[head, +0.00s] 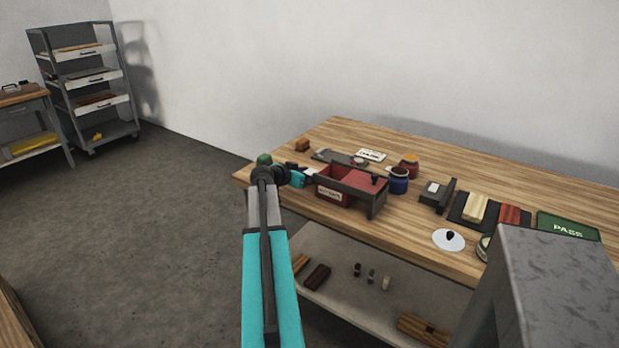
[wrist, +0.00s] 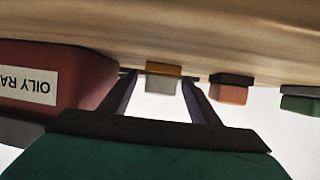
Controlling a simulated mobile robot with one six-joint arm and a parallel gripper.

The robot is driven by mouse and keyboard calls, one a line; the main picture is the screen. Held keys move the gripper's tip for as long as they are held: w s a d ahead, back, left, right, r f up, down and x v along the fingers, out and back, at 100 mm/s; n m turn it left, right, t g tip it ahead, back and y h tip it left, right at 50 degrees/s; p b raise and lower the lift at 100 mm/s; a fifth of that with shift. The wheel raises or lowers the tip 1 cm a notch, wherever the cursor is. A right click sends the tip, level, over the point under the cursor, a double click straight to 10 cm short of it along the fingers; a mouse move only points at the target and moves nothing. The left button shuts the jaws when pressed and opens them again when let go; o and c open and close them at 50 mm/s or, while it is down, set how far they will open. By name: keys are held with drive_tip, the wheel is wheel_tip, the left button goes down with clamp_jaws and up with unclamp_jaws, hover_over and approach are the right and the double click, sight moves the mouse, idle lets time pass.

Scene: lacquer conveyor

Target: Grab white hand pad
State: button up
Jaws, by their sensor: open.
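In the wrist view, which looks upside down, a small block with a whitish face and an ochre band (wrist: 162,83) appears between my gripper's fingers. It looks like the white hand pad. My gripper (wrist: 160,78) is open, with one dark finger on each side of the block. I cannot tell whether the fingers reach around it or are still short of it. In the head view my gripper (head: 308,172) is at the left end of the workbench, beside the red bin.
The red bin (wrist: 60,85), labelled as oily rags, is close beside my gripper. An orange-faced block (wrist: 228,94) and a green block (wrist: 302,103) sit on the other side. The workbench (head: 480,155) also holds jars (head: 399,184), dark trays and a green PASS mat (head: 568,227).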

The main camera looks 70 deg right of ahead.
sight(310, 171)
drive_tip(key=shift+c, duration=0.4)
drive_tip(key=c, duration=1.1)
drive_tip(key=shift+o, duration=0.2)
drive_tip(key=shift+r, duration=0.1)
drive_tip(key=shift+r+b, duration=0.5)
drive_tip(key=shift+r, duration=4.4)
